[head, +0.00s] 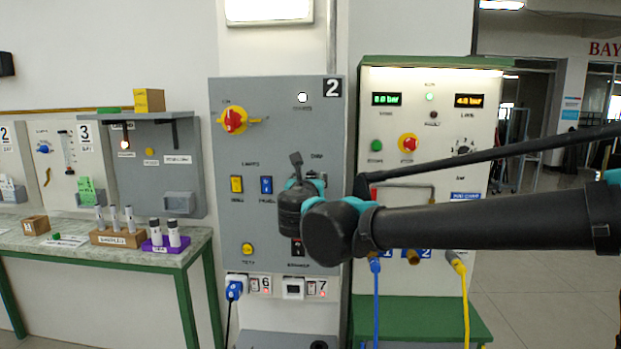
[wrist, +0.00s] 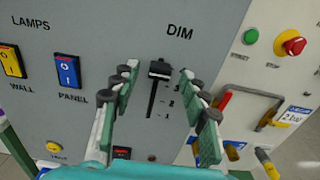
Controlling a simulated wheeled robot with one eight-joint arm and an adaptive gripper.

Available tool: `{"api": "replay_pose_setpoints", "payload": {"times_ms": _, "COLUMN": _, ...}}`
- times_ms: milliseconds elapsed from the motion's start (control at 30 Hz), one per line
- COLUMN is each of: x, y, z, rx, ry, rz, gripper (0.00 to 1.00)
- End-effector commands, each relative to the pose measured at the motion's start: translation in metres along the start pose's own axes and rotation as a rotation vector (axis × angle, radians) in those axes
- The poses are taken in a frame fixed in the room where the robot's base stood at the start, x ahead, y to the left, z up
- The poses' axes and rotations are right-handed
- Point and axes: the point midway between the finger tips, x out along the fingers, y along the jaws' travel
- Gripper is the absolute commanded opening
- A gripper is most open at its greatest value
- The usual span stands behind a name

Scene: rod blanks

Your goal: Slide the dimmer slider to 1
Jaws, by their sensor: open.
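The dimmer slider (wrist: 160,69) is a black knob on a vertical slot under the DIM label (wrist: 180,32) on the grey panel. It sits at the top of the slot, above the marks 3, 2 and 1. The mark 1 (wrist: 167,116) is lowest, by the slot's bottom end. My gripper (wrist: 159,73) is open, with one finger to the left and one to the right of the knob. Gaps show on both sides, and nothing is held. In the head view my gripper and wrist hide the slider; the DIM label (head: 316,156) shows just above.
Left of the slider are the blue PANEL switch (wrist: 68,70) and yellow WALL switch (wrist: 12,60). To the right, a white panel carries a red-handled lever (wrist: 224,102), a green button (wrist: 251,36) and a red-yellow knob (wrist: 293,46). A bench (head: 110,249) stands at left.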

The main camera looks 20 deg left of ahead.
Motion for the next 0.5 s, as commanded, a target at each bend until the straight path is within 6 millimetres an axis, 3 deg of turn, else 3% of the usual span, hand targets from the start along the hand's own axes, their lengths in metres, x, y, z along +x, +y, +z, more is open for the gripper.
{"api": "replay_pose_setpoints", "payload": {"times_ms": 200, "x": 0.018, "y": 0.000, "z": 0.000, "rx": 0.000, "ry": 0.000, "rz": 0.000, "gripper": 0.45}}
{"api": "replay_pose_setpoints", "payload": {"times_ms": 500, "x": 0.019, "y": 0.000, "z": 0.000, "rx": 0.000, "ry": 0.000, "rz": 0.001, "gripper": 0.45}}
